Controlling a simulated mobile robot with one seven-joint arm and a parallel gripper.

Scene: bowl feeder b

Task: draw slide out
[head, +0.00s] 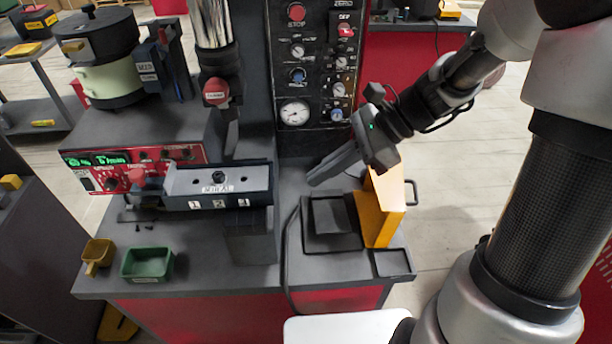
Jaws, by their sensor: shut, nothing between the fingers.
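A grey metal slide housing (240,178) with a bolt on top and numbered white labels on its front sits on the machine bench, left of centre. A red knob (137,177) shows at its left end. I cannot tell how far the slide is in or out. My gripper (315,181) is shut and empty. It hangs over the bench to the right of the housing, apart from it, with its fingers pointing down and left.
A yellow block (385,208) stands beside a black tray (318,242) below my gripper. The control panel (318,70) with gauge and knobs rises behind. A green bin (148,264) and small brown scoop (98,254) sit at front left. A black cable crosses the bench.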

